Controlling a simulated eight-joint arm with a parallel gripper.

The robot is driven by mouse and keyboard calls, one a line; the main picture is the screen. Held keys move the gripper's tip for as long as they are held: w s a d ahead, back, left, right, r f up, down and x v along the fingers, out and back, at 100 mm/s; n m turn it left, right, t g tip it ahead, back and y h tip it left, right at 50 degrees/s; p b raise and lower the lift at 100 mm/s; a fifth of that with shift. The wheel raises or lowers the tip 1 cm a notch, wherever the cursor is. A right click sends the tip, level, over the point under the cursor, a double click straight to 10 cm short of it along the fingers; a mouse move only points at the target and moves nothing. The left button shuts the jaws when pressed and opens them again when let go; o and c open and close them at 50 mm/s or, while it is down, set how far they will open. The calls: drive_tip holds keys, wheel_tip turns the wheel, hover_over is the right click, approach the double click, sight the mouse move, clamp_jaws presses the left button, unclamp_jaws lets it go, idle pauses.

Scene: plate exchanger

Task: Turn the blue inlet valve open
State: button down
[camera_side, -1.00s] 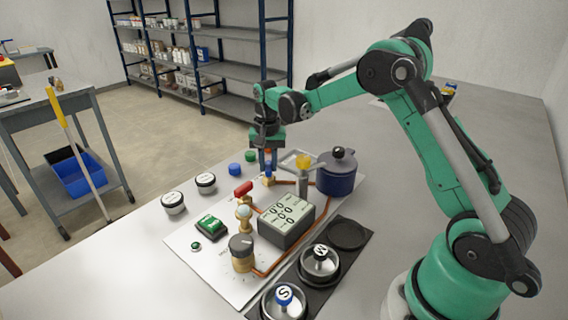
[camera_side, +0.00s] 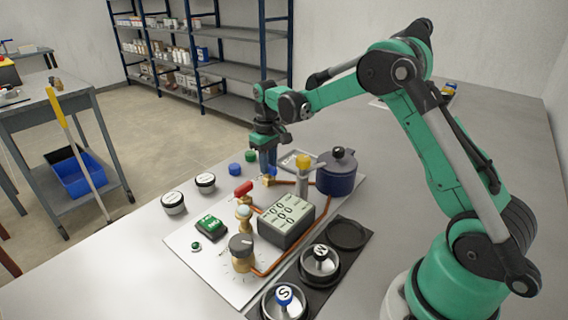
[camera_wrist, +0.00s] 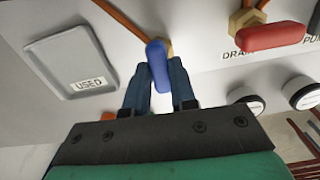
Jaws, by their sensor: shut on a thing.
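The blue inlet valve handle (camera_wrist: 157,62) shows in the wrist view between the two fingers of my gripper (camera_wrist: 160,88). It sits on a brass fitting on an orange pipe. My gripper is shut on the handle. In the side view my gripper (camera_side: 267,165) points down at the far end of the white panel (camera_side: 205,262). There the handle shows only as a small blue patch (camera_side: 271,171) beside the fingers.
A red drain valve (camera_side: 243,189) is close by on the near side. A yellow-topped post (camera_side: 303,172) and a dark blue pot (camera_side: 337,174) stand to the right. A tray marked USED (camera_wrist: 62,62) lies left in the wrist view. Loose caps (camera_side: 235,169) lie left of the gripper.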

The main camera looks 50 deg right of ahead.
drive_tip(key=shift+n, duration=0.4)
drive_tip(key=c, duration=0.7)
unclamp_jaws()
drive_tip(key=shift+r, duration=2.85)
